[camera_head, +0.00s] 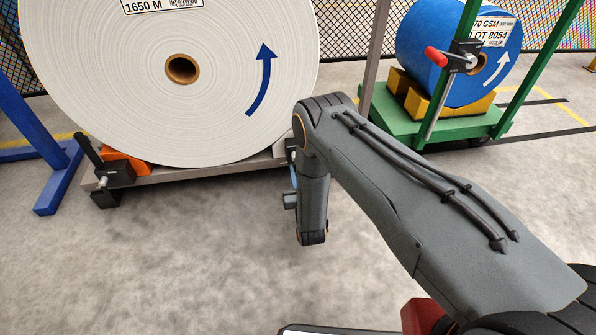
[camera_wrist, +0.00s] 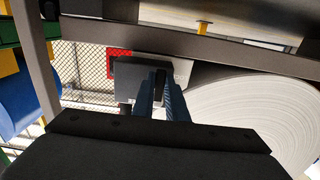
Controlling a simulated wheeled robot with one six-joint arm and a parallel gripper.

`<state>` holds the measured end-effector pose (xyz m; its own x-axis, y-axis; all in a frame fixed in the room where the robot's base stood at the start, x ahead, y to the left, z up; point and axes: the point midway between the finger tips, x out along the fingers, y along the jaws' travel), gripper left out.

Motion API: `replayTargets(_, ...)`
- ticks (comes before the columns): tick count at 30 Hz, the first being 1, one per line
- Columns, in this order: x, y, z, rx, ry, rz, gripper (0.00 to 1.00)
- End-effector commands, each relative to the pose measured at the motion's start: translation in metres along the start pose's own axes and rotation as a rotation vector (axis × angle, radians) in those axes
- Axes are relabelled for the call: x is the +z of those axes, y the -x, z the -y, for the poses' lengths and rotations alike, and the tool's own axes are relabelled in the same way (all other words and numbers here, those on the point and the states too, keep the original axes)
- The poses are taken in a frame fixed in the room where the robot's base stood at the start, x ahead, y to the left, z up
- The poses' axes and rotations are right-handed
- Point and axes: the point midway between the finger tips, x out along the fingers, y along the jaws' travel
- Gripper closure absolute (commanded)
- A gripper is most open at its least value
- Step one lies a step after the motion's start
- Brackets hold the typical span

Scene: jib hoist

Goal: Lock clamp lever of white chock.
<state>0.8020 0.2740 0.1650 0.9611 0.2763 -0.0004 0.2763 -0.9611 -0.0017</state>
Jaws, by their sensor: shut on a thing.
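In the wrist view, the blue fingers of my gripper (camera_wrist: 160,88) are shut on a dark upright piece, the clamp lever (camera_wrist: 159,79), at a dark grey clamp block (camera_wrist: 131,77). A pale block, seemingly the white chock (camera_wrist: 182,68), shows behind it beside the white paper roll (camera_wrist: 240,105). In the head view, my arm hides this clamp and most of my gripper at the right end of the roll's cart rail (camera_head: 200,173). The lever's exact angle is hard to tell.
At the rail's left end, an orange chock (camera_head: 126,160) has a black clamp with a tilted lever (camera_head: 87,150). A blue post (camera_head: 40,130) stands left. A green cart (camera_head: 440,127) with a blue roll (camera_head: 425,45) stands behind my arm. The front floor is clear.

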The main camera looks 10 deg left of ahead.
Motion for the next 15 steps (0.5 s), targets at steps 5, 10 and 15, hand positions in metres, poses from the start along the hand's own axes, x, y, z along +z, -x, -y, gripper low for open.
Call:
replayTargets(5, -0.0007, -0.0006, 0.0012, -0.001, -0.014, -0.002, 1.0)
replayTargets(10, -0.0007, -0.0007, 0.0012, -0.001, -0.015, -0.002, 1.0)
replayTargets(15, -0.0007, -0.0008, 0.0013, -0.001, -0.015, -0.002, 0.84)
